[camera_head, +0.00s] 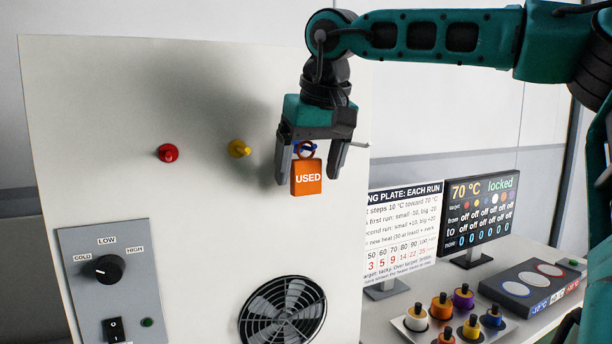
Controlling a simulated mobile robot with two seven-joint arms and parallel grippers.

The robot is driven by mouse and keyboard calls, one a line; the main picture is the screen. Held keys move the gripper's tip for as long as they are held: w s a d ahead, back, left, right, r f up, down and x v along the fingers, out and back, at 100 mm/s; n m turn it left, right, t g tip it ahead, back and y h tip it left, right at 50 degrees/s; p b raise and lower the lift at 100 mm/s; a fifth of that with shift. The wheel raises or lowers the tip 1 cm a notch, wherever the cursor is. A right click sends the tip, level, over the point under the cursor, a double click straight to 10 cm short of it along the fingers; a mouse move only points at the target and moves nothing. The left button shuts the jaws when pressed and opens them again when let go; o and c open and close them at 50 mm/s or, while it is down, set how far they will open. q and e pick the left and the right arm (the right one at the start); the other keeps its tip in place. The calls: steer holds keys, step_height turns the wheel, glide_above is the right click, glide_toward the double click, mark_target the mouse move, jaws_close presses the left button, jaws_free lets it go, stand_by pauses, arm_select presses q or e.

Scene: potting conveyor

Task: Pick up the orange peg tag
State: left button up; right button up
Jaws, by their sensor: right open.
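The orange tag (307,182) reads "USED" and hangs by its ring from a blue peg (298,147) on the upright white panel. My right gripper (308,178) is open, pointing down, with one finger on each side of the tag's ring and upper part. The fingers appear apart from the tag; exact depth is hard to tell. My left gripper is not in view.
The white panel (200,215) also bears a red peg (167,153), a yellow peg (239,148), a dial (104,268) and a fan grille (283,310). At right, a table holds two displays, a tray of several coloured knobbed pieces and a dark pad (532,285).

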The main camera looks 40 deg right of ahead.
steer(key=c, duration=1.1)
steer(key=shift+o, duration=0.2)
steer(key=shift+r, duration=0.3)
